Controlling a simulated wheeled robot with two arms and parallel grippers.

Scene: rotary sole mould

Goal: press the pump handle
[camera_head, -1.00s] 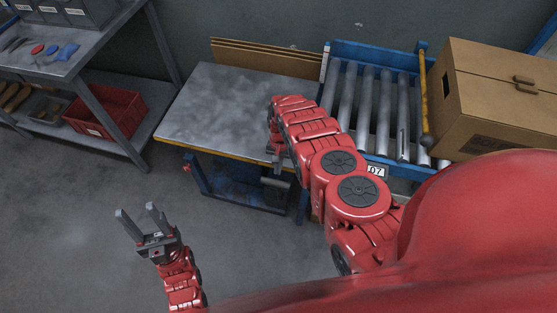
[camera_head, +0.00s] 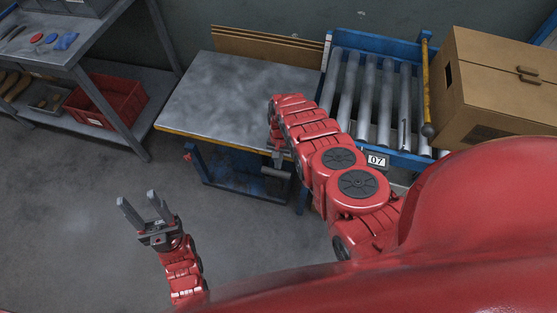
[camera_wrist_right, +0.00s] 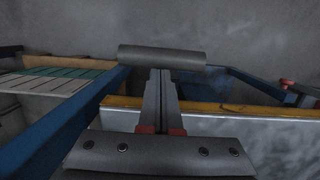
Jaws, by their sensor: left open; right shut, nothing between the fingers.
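A dark grey bar that looks like the pump handle's grip (camera_wrist_right: 163,58) lies crosswise just beyond my right fingertips in the right wrist view. I cannot tell whether they touch. My right gripper (camera_wrist_right: 160,76) is shut and empty. In the head view my right gripper (camera_head: 278,157) points down at the near edge of the lift table (camera_head: 222,92), partly hidden by my own arm. The dark grip (camera_head: 276,171) shows just below it, by the blue frame. My left gripper (camera_head: 137,199) is open and empty above bare floor at the lower left.
A roller conveyor (camera_head: 375,98) stands right of the lift table, with a cardboard box (camera_head: 490,85) at its far right. A shelf bench (camera_head: 95,55) with a red crate (camera_head: 106,101) stands at the left. The floor between is free.

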